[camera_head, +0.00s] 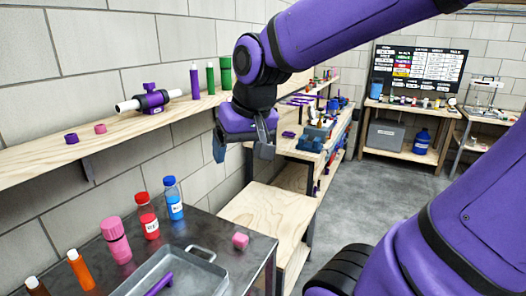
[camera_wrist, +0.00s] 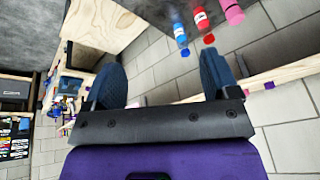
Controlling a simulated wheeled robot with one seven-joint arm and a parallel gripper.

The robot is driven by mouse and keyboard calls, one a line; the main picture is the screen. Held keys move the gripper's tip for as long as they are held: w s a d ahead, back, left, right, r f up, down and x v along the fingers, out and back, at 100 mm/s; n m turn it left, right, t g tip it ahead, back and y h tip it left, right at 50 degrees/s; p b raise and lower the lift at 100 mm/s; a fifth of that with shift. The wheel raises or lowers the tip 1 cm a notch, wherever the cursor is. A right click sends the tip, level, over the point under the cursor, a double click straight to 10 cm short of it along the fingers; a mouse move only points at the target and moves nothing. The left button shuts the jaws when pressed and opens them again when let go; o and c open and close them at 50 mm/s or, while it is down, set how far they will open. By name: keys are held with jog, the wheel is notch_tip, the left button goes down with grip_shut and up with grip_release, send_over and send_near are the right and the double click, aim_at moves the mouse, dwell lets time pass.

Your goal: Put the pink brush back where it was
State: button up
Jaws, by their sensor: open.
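I cannot pick out a pink brush for certain in either view. A pink bottle-shaped item (camera_head: 117,242) stands upright on the dark metal table in the head view; a pink item also shows at the top of the wrist view (camera_wrist: 232,12). A small pink ring-like piece (camera_head: 100,128) sits on the wooden wall shelf (camera_head: 50,158). My gripper (camera_head: 241,152) hangs in the air near the shelf's far end. Its blue fingers (camera_wrist: 162,78) are spread, with nothing between them.
The shelf also holds a purple piece (camera_head: 72,138), a white-ended purple and black tool (camera_head: 150,100) and upright purple and green cylinders (camera_head: 211,78). Red (camera_head: 148,217) and blue (camera_head: 173,198) bottles and a metal tray (camera_head: 180,272) stand on the metal table. A wooden surface (camera_head: 265,212) lies beyond.

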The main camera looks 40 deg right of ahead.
jog(key=s+a+r+n+t, duration=0.1)
jog(key=s+r+n, duration=0.1)
jog(key=s, duration=0.6)
jog(key=shift+a+r+n, duration=0.15)
jog(key=shift+r+n, duration=0.05)
jog(key=shift+n, duration=0.2)
